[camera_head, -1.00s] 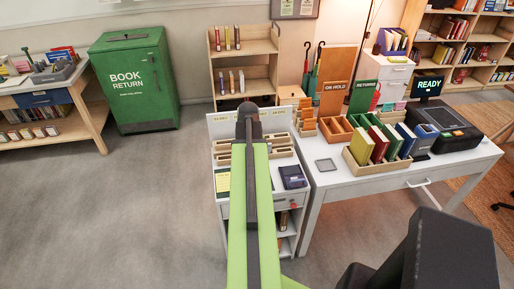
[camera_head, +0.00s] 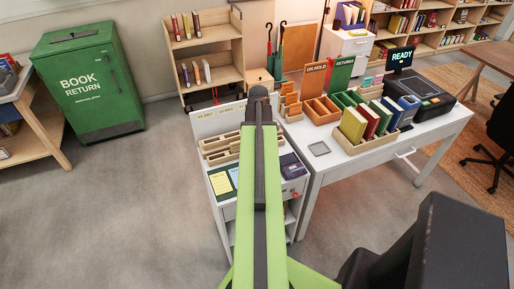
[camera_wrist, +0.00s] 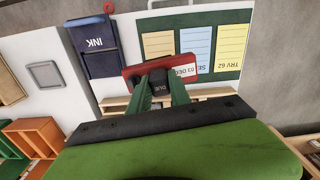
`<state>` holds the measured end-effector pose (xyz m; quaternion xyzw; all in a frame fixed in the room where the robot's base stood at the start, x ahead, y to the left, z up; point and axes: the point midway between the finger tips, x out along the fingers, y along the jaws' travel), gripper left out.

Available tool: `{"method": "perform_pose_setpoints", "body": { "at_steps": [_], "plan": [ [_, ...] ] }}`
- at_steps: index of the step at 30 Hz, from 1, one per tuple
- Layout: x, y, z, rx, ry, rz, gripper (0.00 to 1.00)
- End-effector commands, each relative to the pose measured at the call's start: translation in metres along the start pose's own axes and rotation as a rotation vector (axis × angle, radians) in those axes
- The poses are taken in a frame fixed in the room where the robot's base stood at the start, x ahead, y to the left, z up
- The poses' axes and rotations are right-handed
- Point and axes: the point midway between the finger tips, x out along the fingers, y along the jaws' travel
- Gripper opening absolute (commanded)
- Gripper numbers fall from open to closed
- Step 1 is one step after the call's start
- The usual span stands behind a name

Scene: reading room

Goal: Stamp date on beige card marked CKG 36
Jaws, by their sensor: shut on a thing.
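In the wrist view my gripper (camera_wrist: 160,86) is shut on a dark-red stamp (camera_wrist: 135,73) with "DUE" on it and a white date label reading something like "03 DEC". The stamp hangs over the lower end of the cards on a green-edged mat (camera_wrist: 215,76). A beige card (camera_wrist: 158,44) is leftmost, its lower part and marking hidden by the stamp. A blue card (camera_wrist: 197,42) and a yellow card marked "TRV 62" (camera_wrist: 231,44) lie to its right. Whether the stamp touches the cards I cannot tell. In the head view my arm hides the gripper.
A blue ink pad (camera_wrist: 98,48) marked INK lies left of the mat. A wooden rack (camera_head: 222,146) stands behind on the cart. The white desk (camera_head: 345,165) with book crates adjoins on the right.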

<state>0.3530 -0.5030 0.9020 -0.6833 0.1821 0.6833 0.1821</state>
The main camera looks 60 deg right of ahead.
Motion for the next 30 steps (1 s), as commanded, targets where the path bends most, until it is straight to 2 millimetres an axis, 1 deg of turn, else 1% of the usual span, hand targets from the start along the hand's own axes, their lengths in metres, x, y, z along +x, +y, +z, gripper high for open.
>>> {"method": "perform_pose_setpoints", "body": {
  "at_steps": [4, 8, 18, 21, 24, 30],
  "plan": [
    [0.002, -0.002, -0.001, -0.004, 0.0, 0.0, 0.0],
    [0.01, -0.003, -0.001, -0.005, 0.0, 0.0, 0.0],
    [0.051, -0.004, -0.001, -0.006, 0.0, 0.0, 0.0],
    [0.059, -0.004, -0.002, -0.007, 0.0, 0.0, 0.0],
    [0.061, -0.004, -0.002, -0.007, 0.0, 0.0, 0.0],
    [0.06, -0.004, -0.002, -0.007, 0.0, 0.0, 0.0]
  ]
}}
